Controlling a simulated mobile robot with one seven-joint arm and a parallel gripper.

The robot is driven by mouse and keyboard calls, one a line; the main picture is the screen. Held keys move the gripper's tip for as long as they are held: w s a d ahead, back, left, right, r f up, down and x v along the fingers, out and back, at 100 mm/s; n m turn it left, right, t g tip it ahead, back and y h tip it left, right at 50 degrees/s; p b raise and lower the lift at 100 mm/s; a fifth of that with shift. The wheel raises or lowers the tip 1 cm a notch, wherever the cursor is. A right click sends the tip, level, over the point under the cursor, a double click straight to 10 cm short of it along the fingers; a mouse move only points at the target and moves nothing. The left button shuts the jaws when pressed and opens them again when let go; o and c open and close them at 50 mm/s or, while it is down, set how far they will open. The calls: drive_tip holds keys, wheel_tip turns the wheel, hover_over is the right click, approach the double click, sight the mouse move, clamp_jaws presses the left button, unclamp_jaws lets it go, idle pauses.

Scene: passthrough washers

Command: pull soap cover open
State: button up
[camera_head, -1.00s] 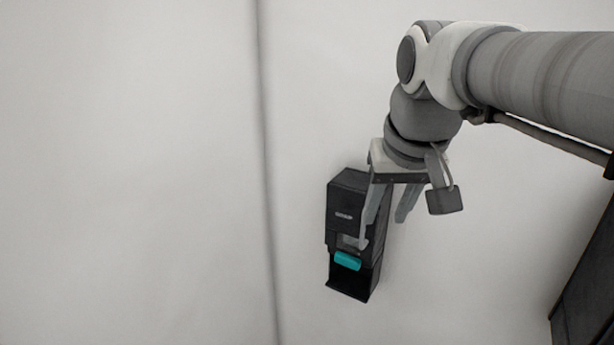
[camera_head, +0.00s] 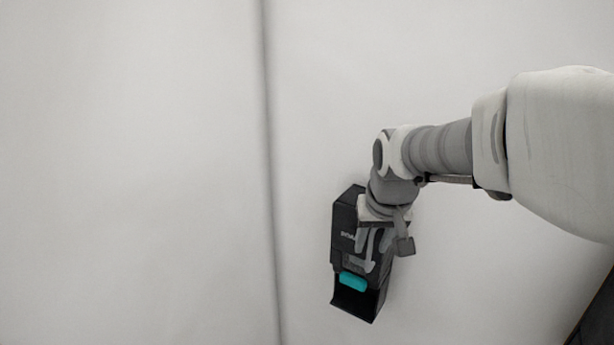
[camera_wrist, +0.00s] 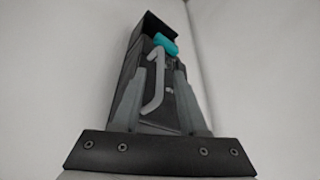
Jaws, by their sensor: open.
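The soap dispenser (camera_head: 342,240) is a tall black box on the wall, with a teal part (camera_head: 353,281) above an open lower bay. It also shows in the wrist view (camera_wrist: 148,25), with the teal part (camera_wrist: 165,44) near its top. A grey hooked handle (camera_wrist: 154,82) stands on the dispenser's front cover. My gripper (camera_head: 370,240) is open in front of the dispenser. In the wrist view, my gripper's fingers (camera_wrist: 159,75) are on either side of the handle, apart from each other. I cannot tell whether they touch the handle. The cover looks closed.
The pale wall (camera_head: 130,170) around the dispenser is bare, with a vertical seam (camera_head: 268,150) to its left. A dark object (camera_head: 595,318) shows at the lower right edge.

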drive_tip(key=shift+x, duration=1.5)
drive_tip(key=shift+r, duration=0.1)
drive_tip(key=shift+c, duration=0.3)
clamp_jaws()
